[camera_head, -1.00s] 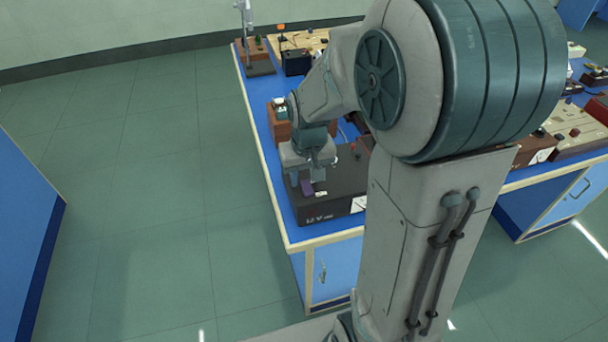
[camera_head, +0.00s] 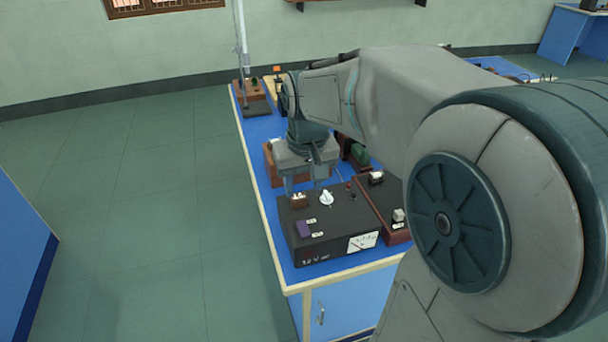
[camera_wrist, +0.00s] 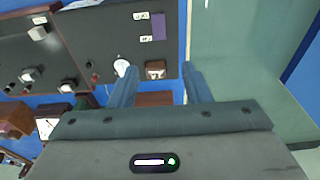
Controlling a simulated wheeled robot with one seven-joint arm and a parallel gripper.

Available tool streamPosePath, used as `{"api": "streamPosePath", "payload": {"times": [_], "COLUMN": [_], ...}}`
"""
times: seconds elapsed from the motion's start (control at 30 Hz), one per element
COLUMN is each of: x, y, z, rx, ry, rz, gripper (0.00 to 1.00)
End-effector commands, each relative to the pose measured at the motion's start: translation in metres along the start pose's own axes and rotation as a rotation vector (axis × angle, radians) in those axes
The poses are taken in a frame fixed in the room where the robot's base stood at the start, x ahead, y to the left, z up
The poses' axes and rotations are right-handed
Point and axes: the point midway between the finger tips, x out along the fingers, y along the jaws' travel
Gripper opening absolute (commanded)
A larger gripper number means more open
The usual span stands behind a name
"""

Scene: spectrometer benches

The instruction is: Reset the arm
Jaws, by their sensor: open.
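My gripper (camera_head: 304,188) points down over the blue bench, above the back left part of a black power supply box (camera_head: 338,226). Its fingers are apart with nothing held between them. In the wrist view my gripper (camera_wrist: 158,82) also shows open, with the black box (camera_wrist: 115,48) beyond the fingertips. The box carries a white knob (camera_head: 326,198), a purple switch (camera_head: 304,229), a small brown part (camera_head: 299,201) near the fingers and a white meter (camera_head: 362,241) on its front. Whether the fingers touch the box is unclear.
A brown box (camera_head: 270,170) stands behind the gripper on the blue bench (camera_head: 262,207). A dark red-edged instrument (camera_head: 397,232) sits right of the black box. A tall stand (camera_head: 240,50) rises at the bench's far end. The green floor (camera_head: 150,200) to the left is clear.

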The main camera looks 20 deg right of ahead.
Motion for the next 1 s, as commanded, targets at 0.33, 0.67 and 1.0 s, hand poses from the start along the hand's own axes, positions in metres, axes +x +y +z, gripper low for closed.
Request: {"api": "streamPosePath", "payload": {"times": [0.33,0.67,1.0], "x": [-0.018,-0.018,-0.012], "y": [0.0,0.0,-0.003], "z": [0.0,0.001,0.074], "rx": [0.0,0.0,0.01], "ry": [-0.001,0.0,0.057], "rz": [0.0,0.0,0.003], "gripper": [0.44,0.44,0.44]}}
